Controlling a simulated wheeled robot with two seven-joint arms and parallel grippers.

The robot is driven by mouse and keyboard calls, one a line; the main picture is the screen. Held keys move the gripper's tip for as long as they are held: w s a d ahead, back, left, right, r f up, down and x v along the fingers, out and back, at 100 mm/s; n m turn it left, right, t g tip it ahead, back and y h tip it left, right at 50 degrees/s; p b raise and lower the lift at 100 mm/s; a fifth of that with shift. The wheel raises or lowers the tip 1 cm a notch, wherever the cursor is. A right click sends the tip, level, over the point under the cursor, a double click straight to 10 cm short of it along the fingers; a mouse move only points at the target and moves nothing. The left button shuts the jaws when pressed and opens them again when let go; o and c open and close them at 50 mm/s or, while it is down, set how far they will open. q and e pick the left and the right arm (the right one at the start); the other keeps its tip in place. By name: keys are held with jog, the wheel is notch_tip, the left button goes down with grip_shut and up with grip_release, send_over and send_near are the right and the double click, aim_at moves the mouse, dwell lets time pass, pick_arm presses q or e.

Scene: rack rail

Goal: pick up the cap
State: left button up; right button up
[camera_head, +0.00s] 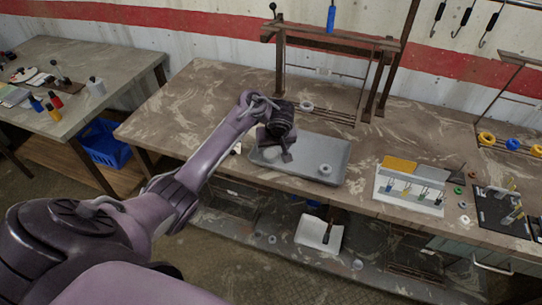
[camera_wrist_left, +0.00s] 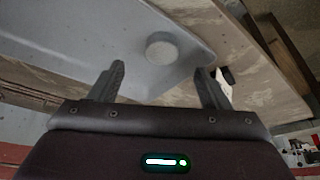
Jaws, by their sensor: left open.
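A pale grey round cap (camera_wrist_left: 161,47) lies in the grey tray (camera_wrist_left: 95,45) in the left wrist view, close to a tray corner. It is just beyond the fingertips and apart from them. My left gripper (camera_wrist_left: 159,70) is open and empty. In the head view my left gripper (camera_head: 286,156) points down over the left part of the tray (camera_head: 300,176). A pale round piece (camera_head: 325,170) shows near the tray's right end; I cannot tell if it is the same cap. The gripper hides part of the tray. My right gripper is not in view.
A brown rack (camera_head: 279,65) stands behind the tray, with a white ring (camera_head: 307,106) nearby. A white holder (camera_head: 408,190) with coloured pieces stands to the right. A small black-and-white item (camera_head: 237,148) lies left of the tray. The table's left part is clear.

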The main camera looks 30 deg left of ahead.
aim_at(271, 154)
pick_arm(q)
jog(key=shift+b+x, duration=0.3)
jog(key=shift+x, duration=0.85)
jog(key=x, duration=0.5)
jog(key=shift+a+r+b, duration=0.1)
jog(key=shift+a+b, duration=0.15)
jog(key=shift+b, duration=0.15)
jog(key=shift+c, duration=0.3)
jog(key=c, duration=1)
jog(key=shift+r, duration=0.1)
